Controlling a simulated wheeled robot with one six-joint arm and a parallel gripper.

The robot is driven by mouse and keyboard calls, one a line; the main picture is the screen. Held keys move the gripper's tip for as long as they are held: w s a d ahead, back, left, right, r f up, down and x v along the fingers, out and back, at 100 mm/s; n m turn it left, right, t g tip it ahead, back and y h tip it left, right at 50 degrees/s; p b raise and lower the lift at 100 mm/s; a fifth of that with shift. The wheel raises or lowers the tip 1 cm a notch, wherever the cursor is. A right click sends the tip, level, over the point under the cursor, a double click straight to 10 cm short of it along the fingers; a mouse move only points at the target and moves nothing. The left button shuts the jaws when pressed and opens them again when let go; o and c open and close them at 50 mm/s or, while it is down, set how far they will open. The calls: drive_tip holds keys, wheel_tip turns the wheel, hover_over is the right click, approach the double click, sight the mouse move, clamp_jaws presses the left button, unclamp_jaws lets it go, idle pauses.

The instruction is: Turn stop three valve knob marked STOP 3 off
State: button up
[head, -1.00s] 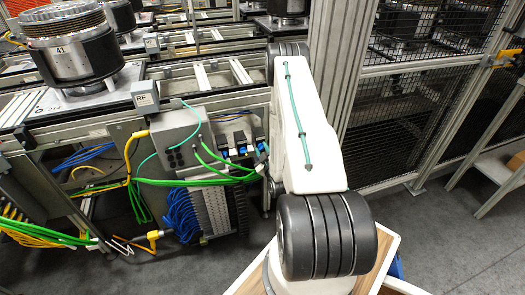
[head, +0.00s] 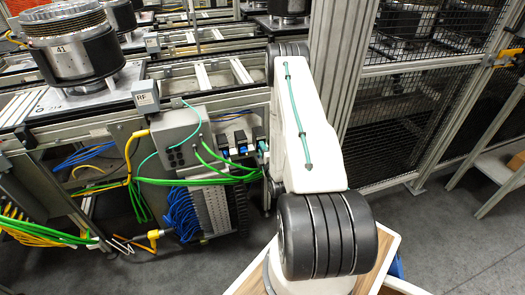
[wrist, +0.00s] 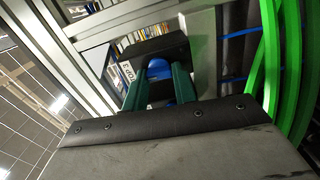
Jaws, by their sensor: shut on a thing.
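In the wrist view, a blue knob (wrist: 160,90) sits on a black valve body (wrist: 150,48). A small white label (wrist: 126,71) with dark lettering is at the valve's left side; it is tilted and only partly readable. My gripper (wrist: 159,75) has its two green fingers on either side of the knob and is shut on it. The fingers cover the knob's sides, so its exact angle is hard to tell. In the head view, my arm hides most of the gripper; the valve (head: 259,133) shows at the right end of a row of black valves, just left of my arm.
Two similar valves with blue knobs, a middle one (head: 241,140) and a left one (head: 223,143), stand beside it. Green cables (wrist: 270,65) run close on the right in the wrist view. A grey control box (head: 180,135) is left of the valves. Metal frame bars (wrist: 120,22) surround the spot.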

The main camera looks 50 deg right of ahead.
drive_tip(key=shift+o, duration=0.2)
drive_tip(key=shift+a+n, duration=0.1)
drive_tip(key=shift+n, duration=0.4)
drive_tip(key=shift+c, duration=0.2)
drive_tip(key=o, duration=1)
drive_tip(key=v, duration=0.7)
drive_tip(key=shift+s, duration=0.35)
drive_tip(key=shift+a, duration=0.15)
